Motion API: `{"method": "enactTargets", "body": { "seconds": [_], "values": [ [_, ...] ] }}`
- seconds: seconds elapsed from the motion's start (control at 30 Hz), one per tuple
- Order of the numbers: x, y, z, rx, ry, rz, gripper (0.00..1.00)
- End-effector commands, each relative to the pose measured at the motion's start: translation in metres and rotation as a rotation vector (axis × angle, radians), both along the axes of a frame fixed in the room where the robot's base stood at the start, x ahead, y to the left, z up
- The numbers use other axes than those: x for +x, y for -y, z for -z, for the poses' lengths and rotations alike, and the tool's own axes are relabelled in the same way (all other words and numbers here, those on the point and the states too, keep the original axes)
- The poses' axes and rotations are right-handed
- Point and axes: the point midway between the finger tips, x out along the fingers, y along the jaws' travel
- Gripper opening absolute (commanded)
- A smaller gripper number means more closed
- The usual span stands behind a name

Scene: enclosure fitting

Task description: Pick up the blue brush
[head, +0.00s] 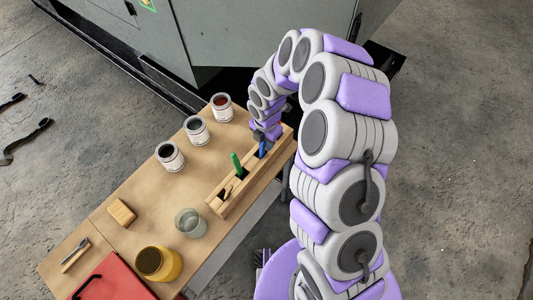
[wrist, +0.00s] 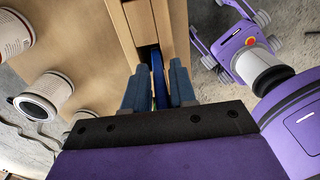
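The blue brush (head: 263,148) stands in a slot at the far end of a wooden holder (head: 228,207) on the table. In the wrist view the blue brush (wrist: 158,76) is between the two fingers of my gripper (wrist: 159,82). The fingers are apart, with a narrow gap visible beside the brush, so the gripper looks open around it. In the head view my gripper (head: 265,133) is above the brush, and its fingers are partly hidden by the arm. The brush's lower part is hidden in the holder.
A green brush (head: 238,166) stands in the same holder. Several paint cans, one at the back (head: 222,107), line the table's left side. A glass jar (head: 190,222), a yellow jar (head: 158,263), a wooden block (head: 122,212) and a red box (head: 115,280) are nearer.

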Motion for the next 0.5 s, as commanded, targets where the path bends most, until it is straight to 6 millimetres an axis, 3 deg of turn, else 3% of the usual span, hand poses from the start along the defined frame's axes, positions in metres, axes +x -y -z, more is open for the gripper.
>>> {"method": "enactTargets", "body": {
  "seconds": [0.13,0.27,0.5],
  "values": [
    [0.0,-0.008,0.001,-0.008,0.001,-0.003,0.11],
    [0.0,-0.004,0.001,-0.004,0.0,-0.002,0.0],
    [0.0,0.008,-0.001,0.011,-0.001,-0.001,0.0]
  ]
}}
